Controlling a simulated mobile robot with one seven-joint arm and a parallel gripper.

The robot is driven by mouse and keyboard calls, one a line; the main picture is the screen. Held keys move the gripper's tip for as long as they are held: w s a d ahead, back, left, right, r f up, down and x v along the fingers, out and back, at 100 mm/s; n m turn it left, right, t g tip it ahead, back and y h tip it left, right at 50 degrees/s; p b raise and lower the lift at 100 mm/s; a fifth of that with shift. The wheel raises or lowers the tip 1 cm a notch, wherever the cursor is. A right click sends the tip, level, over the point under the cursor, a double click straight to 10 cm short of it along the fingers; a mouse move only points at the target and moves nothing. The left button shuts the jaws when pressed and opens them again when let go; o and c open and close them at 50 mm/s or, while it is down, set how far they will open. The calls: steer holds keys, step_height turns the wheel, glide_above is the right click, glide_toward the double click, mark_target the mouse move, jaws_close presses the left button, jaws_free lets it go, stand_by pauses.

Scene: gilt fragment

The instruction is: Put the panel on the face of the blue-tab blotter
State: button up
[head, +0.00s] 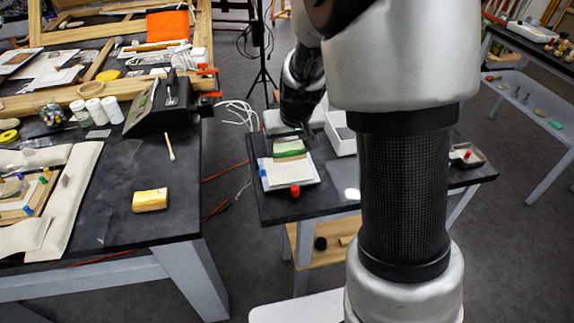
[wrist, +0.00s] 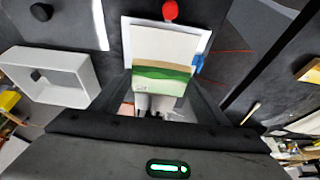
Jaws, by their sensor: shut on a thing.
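My gripper (head: 306,131) is shut on the panel (head: 289,149), a small painted piece with green and tan bands. In the wrist view, the pale fingers (wrist: 153,103) hold the panel (wrist: 161,79) by its near edge. The panel overlaps the near part of the blue-tab blotter (head: 288,174), a cream sheet on a white backing; whether it touches is unclear. The blotter (wrist: 164,44) also shows beyond the panel in the wrist view. Its blue tab (head: 263,168) is on the left in the head view and on the right in the wrist view (wrist: 197,63).
A red knob-like thing (head: 295,190) sits at the blotter's front edge. An open white box (head: 341,136) stands to the right on the same small dark table (head: 310,206). A larger bench (head: 105,225) at left holds a yellow block (head: 150,200), across a floor gap.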

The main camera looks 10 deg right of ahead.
mark_target(290, 159)
steer(key=shift+f+b, duration=0.5)
steer(key=shift+f, duration=2.1)
steer(key=shift+f, duration=0.1)
steer(key=shift+f+b, duration=0.15)
steer(key=shift+b, duration=0.15)
steer(key=o, duration=1)
steer(key=shift+o, duration=0.2)
steer(key=shift+r, duration=0.2)
